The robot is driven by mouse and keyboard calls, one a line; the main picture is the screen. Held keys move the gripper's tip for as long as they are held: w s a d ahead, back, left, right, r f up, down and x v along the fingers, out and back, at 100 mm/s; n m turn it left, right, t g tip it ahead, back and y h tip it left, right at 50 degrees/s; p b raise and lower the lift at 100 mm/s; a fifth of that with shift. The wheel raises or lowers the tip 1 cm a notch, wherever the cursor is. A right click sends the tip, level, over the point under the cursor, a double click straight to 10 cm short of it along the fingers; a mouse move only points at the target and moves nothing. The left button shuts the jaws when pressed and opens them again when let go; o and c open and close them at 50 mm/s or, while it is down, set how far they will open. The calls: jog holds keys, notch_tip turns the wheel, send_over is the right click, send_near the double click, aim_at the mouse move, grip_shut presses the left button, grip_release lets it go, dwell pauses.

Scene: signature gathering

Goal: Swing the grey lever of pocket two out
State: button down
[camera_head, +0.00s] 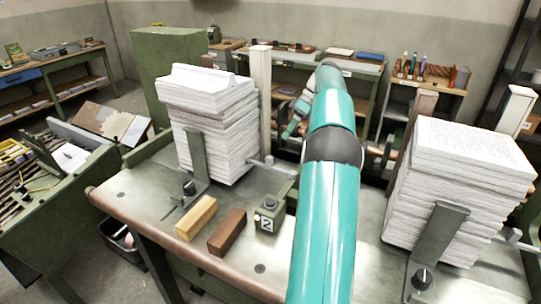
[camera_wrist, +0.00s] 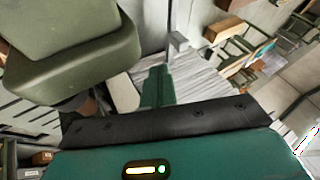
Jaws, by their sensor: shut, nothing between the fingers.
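A green block marked "2" (camera_head: 267,219) stands on the bench between two paper stacks. Behind it, a small grey lever (camera_head: 268,163) with a round end lies low beside the left stack, at the foot of a pale upright post (camera_head: 261,95). I cannot tell for sure that this is pocket two's lever. My gripper (camera_head: 287,131) is partly hidden behind my teal arm, beyond the post. In the wrist view my shut, empty fingers (camera_wrist: 157,88) show as a green tip in front of pale paper edges (camera_wrist: 200,85). The lever is not clear in that view.
The left stack (camera_head: 208,130) and right stack (camera_head: 460,190) stand tall on the bench (camera_head: 150,198), with upright green plates in front. A yellow block (camera_head: 196,218) and a brown block (camera_head: 227,232) lie at the front. A large olive shape (camera_wrist: 75,55) fills the wrist view's upper left.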

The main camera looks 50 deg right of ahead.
aim_at(271, 164)
jog(key=x, duration=1)
jog(key=shift+s+a, duration=0.1)
